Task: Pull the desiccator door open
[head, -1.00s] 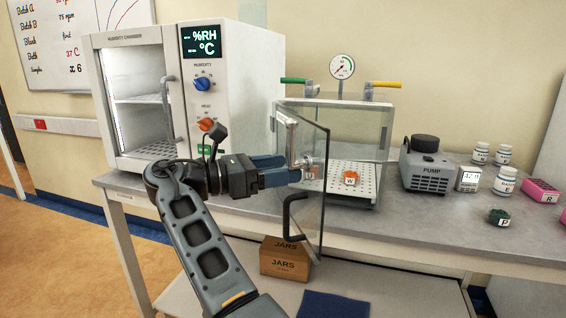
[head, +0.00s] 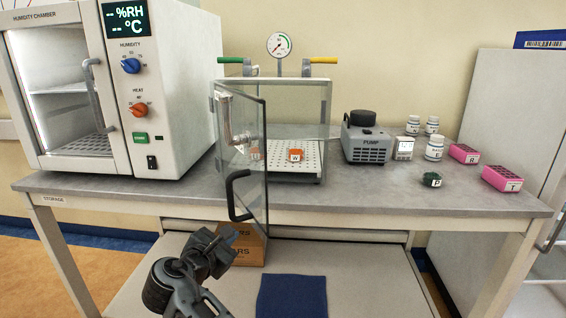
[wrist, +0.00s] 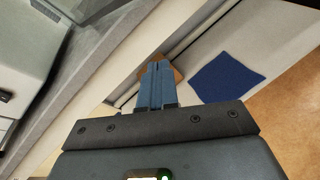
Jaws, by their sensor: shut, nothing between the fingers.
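The desiccator (head: 325,125) is a clear box on the bench, with a pressure gauge on top and an orange block labelled W (head: 296,155) inside. Its clear door (head: 252,140) stands open, swung out towards me from the left side of the box. The door's black handle (head: 232,200) hangs beyond the bench's front edge. In the wrist view, my gripper (wrist: 158,64) has its blue fingers together with nothing between them. In the head view, my arm is low in front of the bench, below the handle and apart from it; the fingers are hardly visible there.
A humidity chamber (head: 190,110) stands left of the desiccator. A pump (head: 367,140), white bottles and pink boxes (head: 502,178) are to the right. A cardboard box (head: 250,248) and a blue cloth (head: 292,296) lie on the lower shelf. Bench room is free before the pump.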

